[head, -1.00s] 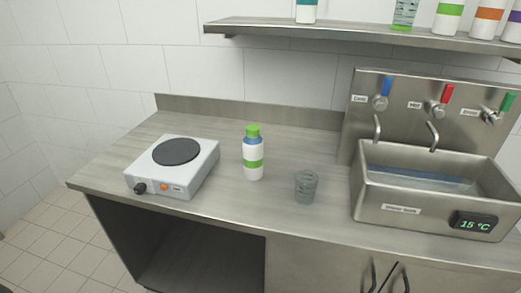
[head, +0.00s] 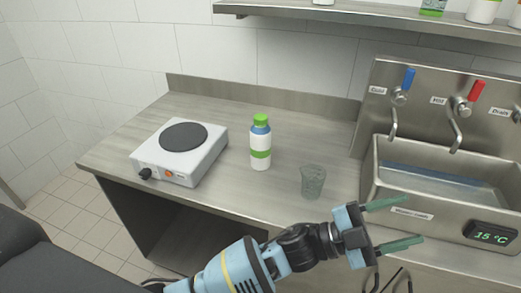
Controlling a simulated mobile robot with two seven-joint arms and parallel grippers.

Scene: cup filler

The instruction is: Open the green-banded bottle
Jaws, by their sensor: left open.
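The green-banded bottle (head: 260,145) stands upright on the counter, right of the hot plate. It is white with a green band, a blue neck and a green cap (head: 261,119) on top. My left gripper (head: 410,221) is open and empty, its two fingers pointing right. It shows in front of the counter's front edge and the sink basin, to the right of and below the bottle in the picture, well apart from it. My right gripper is out of view.
A clear glass (head: 313,181) stands right of the bottle. A hot plate (head: 181,151) sits at left. The sink basin (head: 440,190) with taps and a 15 °C display is at right. A shelf (head: 390,20) with bottles hangs above. The back of the counter is clear.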

